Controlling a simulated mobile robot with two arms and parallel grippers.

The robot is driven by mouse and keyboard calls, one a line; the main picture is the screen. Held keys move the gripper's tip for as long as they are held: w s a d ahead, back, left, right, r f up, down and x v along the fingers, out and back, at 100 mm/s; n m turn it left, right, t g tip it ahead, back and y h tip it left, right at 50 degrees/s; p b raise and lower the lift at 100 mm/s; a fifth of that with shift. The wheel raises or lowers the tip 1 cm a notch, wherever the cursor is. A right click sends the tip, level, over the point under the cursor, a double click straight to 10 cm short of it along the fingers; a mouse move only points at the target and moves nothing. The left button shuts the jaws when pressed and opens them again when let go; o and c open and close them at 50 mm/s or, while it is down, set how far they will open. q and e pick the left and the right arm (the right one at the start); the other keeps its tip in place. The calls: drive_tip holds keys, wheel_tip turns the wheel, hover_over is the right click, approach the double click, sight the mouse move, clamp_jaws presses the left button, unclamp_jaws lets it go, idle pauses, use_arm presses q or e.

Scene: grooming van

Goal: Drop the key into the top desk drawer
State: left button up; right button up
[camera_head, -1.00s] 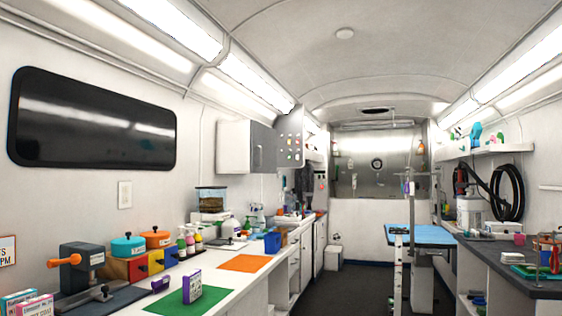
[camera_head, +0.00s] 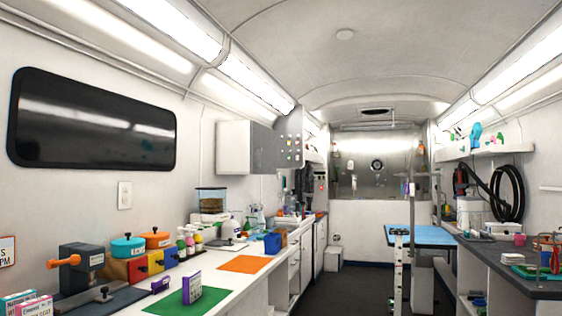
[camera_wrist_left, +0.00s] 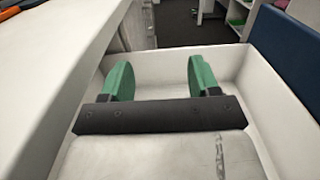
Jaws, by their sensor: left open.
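In the left wrist view my left gripper (camera_wrist_left: 160,80) has its two green fingers spread wide apart, with nothing between them. It is over or inside an open white drawer (camera_wrist_left: 268,85) whose walls surround it. I cannot tell its exact height. A narrow grey jagged shape (camera_wrist_left: 220,155) shows on the pale surface below the gripper's dark bar; I cannot tell if it is the key. No key can be made out clearly in either view. Neither gripper shows in the head view.
A white counter edge (camera_wrist_left: 50,70) runs along the left of the drawer, and a dark blue panel (camera_wrist_left: 288,45) stands at its right. The aisle floor is clear.

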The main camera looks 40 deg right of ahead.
use_arm(q)
drive_tip(key=v, duration=1)
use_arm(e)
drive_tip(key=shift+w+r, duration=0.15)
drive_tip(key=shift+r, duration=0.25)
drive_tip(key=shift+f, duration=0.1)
